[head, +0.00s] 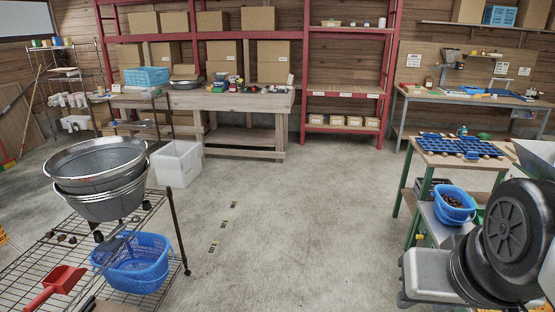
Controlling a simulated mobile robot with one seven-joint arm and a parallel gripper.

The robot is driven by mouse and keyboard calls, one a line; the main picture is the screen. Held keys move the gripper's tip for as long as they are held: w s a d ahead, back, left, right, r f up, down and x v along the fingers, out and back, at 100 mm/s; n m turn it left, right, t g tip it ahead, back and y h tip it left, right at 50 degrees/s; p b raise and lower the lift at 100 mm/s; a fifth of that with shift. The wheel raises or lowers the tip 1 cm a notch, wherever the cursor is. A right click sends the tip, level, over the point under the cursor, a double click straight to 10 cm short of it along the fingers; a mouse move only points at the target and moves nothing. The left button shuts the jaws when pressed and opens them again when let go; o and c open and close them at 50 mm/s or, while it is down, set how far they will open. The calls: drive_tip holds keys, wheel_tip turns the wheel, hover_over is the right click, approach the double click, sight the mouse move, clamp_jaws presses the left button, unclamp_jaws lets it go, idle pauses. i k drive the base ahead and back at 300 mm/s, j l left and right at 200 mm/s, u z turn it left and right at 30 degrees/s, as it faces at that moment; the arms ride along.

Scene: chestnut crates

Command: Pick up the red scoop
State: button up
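The red scoop (64,279) lies at the lower left of the head view, on a wire rack (168,215). Its pan points up and to the right, and its handle runs down to the left, close to the picture's bottom edge. A blue basket (136,279) stands just right of the scoop and looks apart from it. Stacked grey metal tubs (98,200) stand above and behind the scoop. My gripper is not in view, and nothing is seen touching the scoop.
Several small brown chestnuts lie on the rack near the scoop. A white bin (178,165) stands behind the rack. The concrete floor (290,220) in the middle is clear. At right are a wooden-topped table (440,160) and another blue basket (454,216).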

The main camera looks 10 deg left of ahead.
sight(62, 279)
drive_tip(key=i+u, duration=0.2)
drive_tip(key=i, duration=0.3)
drive_tip(key=i+u, duration=0.25)
drive_tip(key=i, duration=0.25)
drive_tip(key=i+l+u, duration=0.2)
drive_tip(key=i, duration=0.3)
drive_tip(key=i+u, duration=0.25)
drive_tip(key=u, duration=0.15)
drive_tip(key=i+u, duration=0.2)
drive_tip(key=u, duration=0.15)
drive_tip(key=i+u, duration=0.25)
drive_tip(key=u, duration=0.15)
drive_tip(key=i+l+u, duration=0.2)
drive_tip(key=u, duration=0.15)
drive_tip(key=i+u, duration=0.15)
drive_tip(key=u, duration=0.25)
drive_tip(key=i+l+u, duration=0.1)
drive_tip(key=u, duration=0.3)
drive_tip(key=i+l+u, duration=0.15)
drive_tip(key=u, duration=0.2)
drive_tip(key=i+l+u, duration=0.15)
drive_tip(key=u, duration=0.25)
drive_tip(key=i+l+u, duration=0.4)
drive_tip(key=l+u, duration=0.2)
